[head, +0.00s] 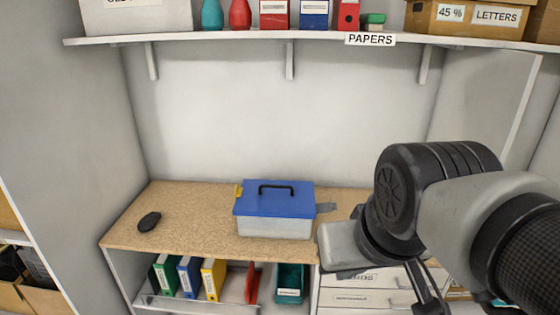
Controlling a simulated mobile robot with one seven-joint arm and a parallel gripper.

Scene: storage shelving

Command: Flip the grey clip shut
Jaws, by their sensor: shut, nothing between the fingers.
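A storage box (275,228) with a blue lid (275,204) and a pale translucent body stands on the wooden worktop. The lid lies down on the body and has a black handle on top. The grey clip (326,208) sticks out sideways from the box's right side, swung away from it. A yellow clip (238,191) is at the box's left side. My gripper (341,246) is in front and to the right of the box, below the grey clip in the picture and apart from it. It is shut and empty; its fingertips are not clearly seen.
A black mouse-like object (149,221) lies on the worktop (195,215) at left. A shelf (220,37) with boxes, bottles and binders runs above. Binders (190,276) and drawers (360,298) are below. The worktop left of the box is mostly clear.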

